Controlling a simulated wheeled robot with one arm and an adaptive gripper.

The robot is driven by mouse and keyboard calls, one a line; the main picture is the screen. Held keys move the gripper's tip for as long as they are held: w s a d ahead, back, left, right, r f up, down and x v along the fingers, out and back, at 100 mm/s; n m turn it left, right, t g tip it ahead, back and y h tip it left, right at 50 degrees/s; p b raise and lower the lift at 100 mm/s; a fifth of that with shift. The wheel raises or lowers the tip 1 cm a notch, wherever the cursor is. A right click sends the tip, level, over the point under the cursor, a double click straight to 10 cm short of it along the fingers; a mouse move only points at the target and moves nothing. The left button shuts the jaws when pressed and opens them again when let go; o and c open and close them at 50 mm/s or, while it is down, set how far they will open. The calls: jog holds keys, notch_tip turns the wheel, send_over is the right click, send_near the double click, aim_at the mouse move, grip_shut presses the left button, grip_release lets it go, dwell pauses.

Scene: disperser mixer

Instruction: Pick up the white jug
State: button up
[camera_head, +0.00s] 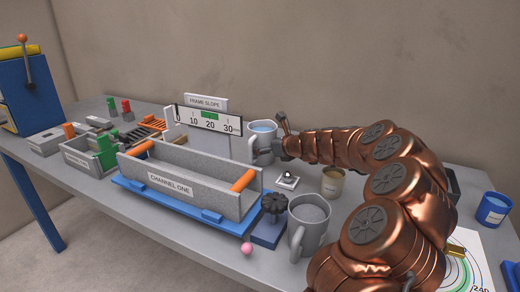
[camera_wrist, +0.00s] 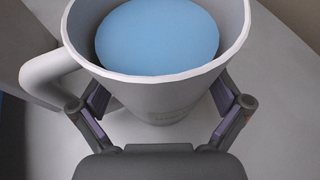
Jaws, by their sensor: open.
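The white jug (camera_head: 262,131) stands upright at the back of the table, right of the scale board, and holds blue liquid. In the wrist view the jug (camera_wrist: 165,95) fills the upper middle, with its handle at the left. My gripper (camera_wrist: 160,105) is open, with one finger on each side of the jug's body. I cannot tell whether the fingers touch it. In the head view my gripper (camera_head: 280,138) reaches the jug from the right, and its far parts are partly hidden by my arm and the jug.
A grey jug (camera_head: 310,228) stands at the front edge beside a black knob (camera_head: 274,204). A beige cup (camera_head: 333,183) and a small white switch plate (camera_head: 287,181) lie near my arm. The grey channel trough (camera_head: 185,185) and scale board (camera_head: 208,119) are left of the white jug.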

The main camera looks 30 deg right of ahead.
jog(key=shift+w+a+f, duration=0.1)
jog(key=shift+w, duration=0.2)
jog(key=c, duration=1.1)
